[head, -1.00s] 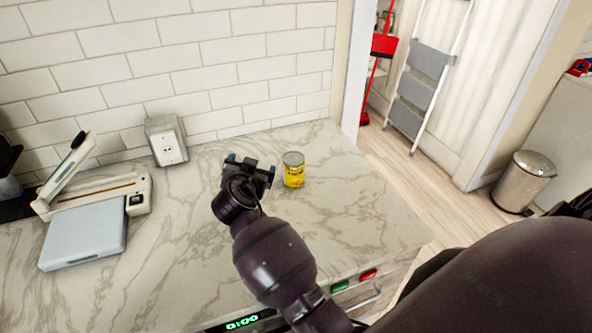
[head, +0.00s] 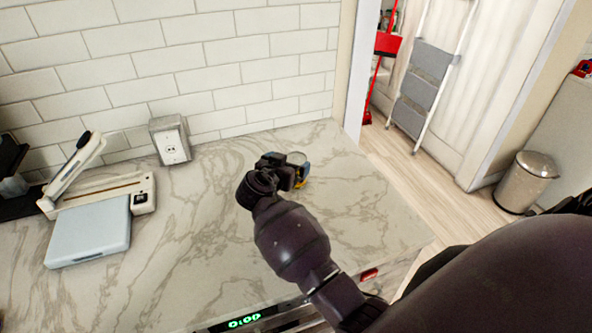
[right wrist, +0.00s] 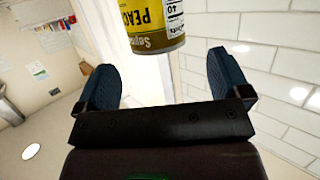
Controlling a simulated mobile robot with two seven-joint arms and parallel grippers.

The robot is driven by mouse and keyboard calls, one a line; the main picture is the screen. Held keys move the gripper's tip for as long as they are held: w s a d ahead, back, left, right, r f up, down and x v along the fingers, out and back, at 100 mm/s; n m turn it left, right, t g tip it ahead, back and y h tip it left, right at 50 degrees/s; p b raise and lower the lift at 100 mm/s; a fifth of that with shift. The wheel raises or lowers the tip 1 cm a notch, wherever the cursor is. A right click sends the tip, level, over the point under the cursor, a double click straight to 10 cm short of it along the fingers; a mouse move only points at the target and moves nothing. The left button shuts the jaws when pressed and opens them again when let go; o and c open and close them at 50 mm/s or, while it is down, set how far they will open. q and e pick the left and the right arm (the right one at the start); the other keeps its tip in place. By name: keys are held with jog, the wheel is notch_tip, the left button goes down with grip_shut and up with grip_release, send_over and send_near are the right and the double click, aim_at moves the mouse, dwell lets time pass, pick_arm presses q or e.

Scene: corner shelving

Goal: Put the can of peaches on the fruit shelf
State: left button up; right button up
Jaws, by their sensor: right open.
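The can of peaches (head: 297,158) stands on the marble counter, mostly hidden behind my right gripper (head: 288,169) in the head view. Its silver lid and a bit of yellow label show. In the right wrist view the can (right wrist: 150,22) is at the top middle, with yellow label and part of the word "PEACHES". My right gripper (right wrist: 172,78) is open, its two blue-padded fingers spread to either side below the can in the picture. The can is ahead of the fingertips or just at them. My left gripper is not in view, and no fruit shelf is seen.
The marble counter (head: 215,225) is clear around the can. A white outlet box (head: 171,140) stands by the tiled wall, and a scale-like device (head: 90,230) and a sealer-like device (head: 100,190) are at left. A trash bin (head: 525,182) and step ladder (head: 420,85) are beyond the counter.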

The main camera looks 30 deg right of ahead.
aim_at(295, 159)
jog(key=shift+f+p+x, duration=0.1)
jog(key=shift+p+x, duration=0.2)
jog(key=shift+x, duration=0.85)
jog(key=shift+f+p+x, duration=0.15)
jog(key=shift+p+x, duration=0.15)
jog(key=shift+x, duration=0.8)
jog(key=shift+s, duration=0.15)
jog(key=shift+c, duration=0.4)
jog(key=c, duration=1)
jog(key=shift+c, duration=1.1)
jog(key=shift+r, duration=0.15)
